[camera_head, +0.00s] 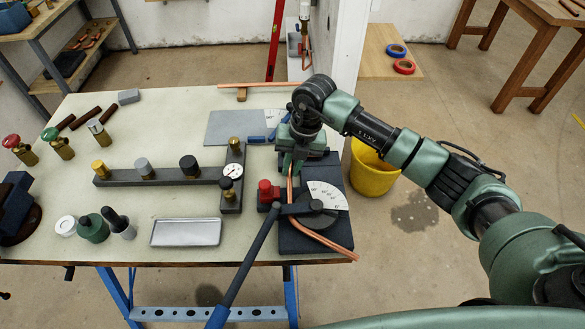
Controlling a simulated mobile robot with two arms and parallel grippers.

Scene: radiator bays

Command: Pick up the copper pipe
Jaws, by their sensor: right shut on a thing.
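A bent copper pipe (325,242) lies in the pipe bender (318,207) on the workbench. One end runs up toward my right gripper, and the other sticks out past the bench's front right edge. My right gripper (291,163) points down at the upper end of this pipe and is shut on it. Its own wrist partly hides the grip. A second, straight copper pipe (262,85) lies along the back edge of the bench. My left gripper is not in view.
The bender's long handle (247,263) reaches over the bench's front edge. A manifold with a gauge (160,175), a metal tray (186,232) and a red block (267,193) stand left of the bender. A yellow bucket (371,173) stands on the floor at right.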

